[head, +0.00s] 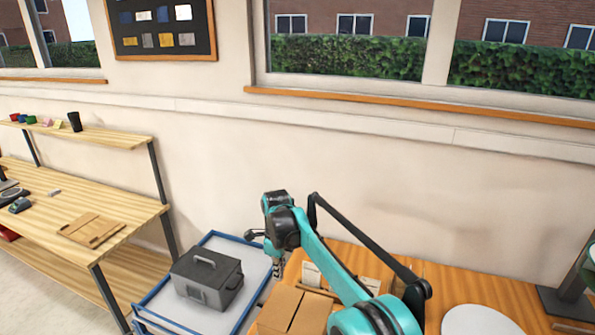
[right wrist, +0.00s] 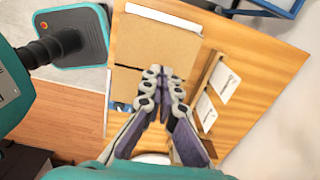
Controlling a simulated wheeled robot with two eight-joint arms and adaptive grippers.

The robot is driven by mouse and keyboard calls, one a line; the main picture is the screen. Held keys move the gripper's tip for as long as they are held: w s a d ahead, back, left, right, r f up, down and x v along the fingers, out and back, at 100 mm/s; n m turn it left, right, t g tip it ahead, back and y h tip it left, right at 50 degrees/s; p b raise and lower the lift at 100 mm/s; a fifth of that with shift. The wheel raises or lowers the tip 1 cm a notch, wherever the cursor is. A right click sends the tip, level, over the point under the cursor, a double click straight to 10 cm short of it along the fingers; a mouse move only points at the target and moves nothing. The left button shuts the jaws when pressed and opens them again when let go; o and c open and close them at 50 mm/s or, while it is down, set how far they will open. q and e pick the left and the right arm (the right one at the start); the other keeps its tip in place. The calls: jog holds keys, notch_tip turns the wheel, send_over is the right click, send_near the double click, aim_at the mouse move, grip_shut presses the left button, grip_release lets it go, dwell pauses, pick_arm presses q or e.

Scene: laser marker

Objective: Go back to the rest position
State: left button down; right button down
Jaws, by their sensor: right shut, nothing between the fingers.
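My right arm comes in from the lower right of the head view. Its gripper (head: 278,268) points down above the left end of the wooden table (head: 440,280), close to the tray's right edge. In the right wrist view the fingers of this gripper (right wrist: 164,76) are together, with nothing held. They hang over a brown cardboard box (right wrist: 160,42), which also shows in the head view (head: 295,308). I cannot tell the height of the fingertips above it. My left gripper is not in view.
A grey toolbox (head: 206,279) stands on a blue-rimmed tray (head: 160,312) left of my right gripper. White cards (right wrist: 225,80) stand by a wooden strip beside the box. A white disc (head: 478,321) lies farther right. A wooden workbench (head: 75,205) is at left.

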jog(key=s+d+r+n+t+b, duration=0.3)
jog(key=s+d+n+b, duration=0.4)
jog(key=s+d+n, duration=0.5)
jog(key=s+d+f+n+t+b, duration=0.2)
jog(key=s+d+f, duration=0.4)
jog(key=s, duration=0.3)
jog(key=s+d+f+n+t+b, duration=0.1)
jog(key=s+d+f+n+b, duration=0.2)
jog(key=s+d+f+n, duration=0.3)
jog(key=s+f+n, duration=0.1)
jog(key=s, duration=0.2)
jog(key=shift+s+d+t+b, duration=0.25)
jog(key=shift+d+t+b, duration=0.1)
jog(key=shift+t+b, duration=0.05)
jog(key=shift+f, duration=0.1)
